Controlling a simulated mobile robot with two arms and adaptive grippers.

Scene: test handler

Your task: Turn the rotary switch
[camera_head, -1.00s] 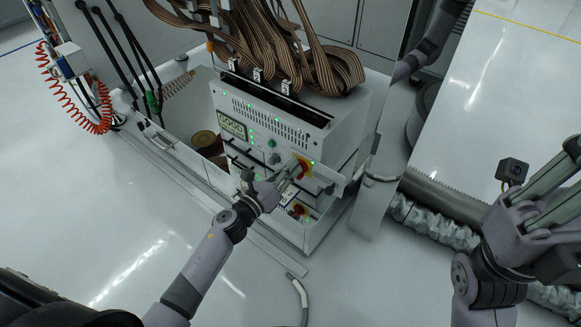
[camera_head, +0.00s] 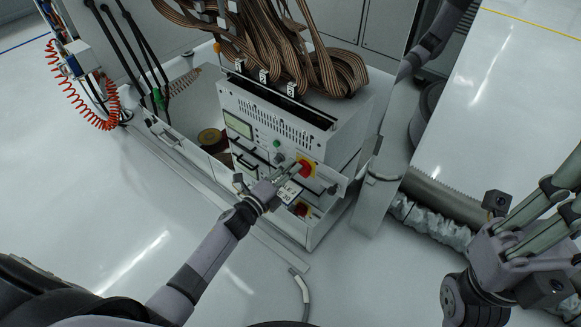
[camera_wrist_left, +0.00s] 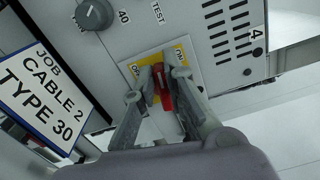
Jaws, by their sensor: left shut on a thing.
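The rotary switch has a red handle (camera_head: 306,168) on a yellow plate on the front of a light grey tester cabinet (camera_head: 258,128). In the left wrist view, the red handle (camera_wrist_left: 164,88) sits between my left fingers on the yellow plate (camera_wrist_left: 186,52), which carries ON and OFF marks. My left gripper (camera_head: 295,170) is shut on this handle; its fingers (camera_wrist_left: 160,84) hide part of it. My right gripper (camera_head: 560,195) is at the right edge of the head view, far from the switch. Its fingers are apart and empty, with the tips near or past the edge.
A grey knob (camera_wrist_left: 95,14) and a JOB CABLE 2 TYPE 30 sign (camera_wrist_left: 40,95) are close to my left gripper. Brown ribbon cables (camera_head: 265,40) hang above. The floor (camera_head: 90,215) at left is clear.

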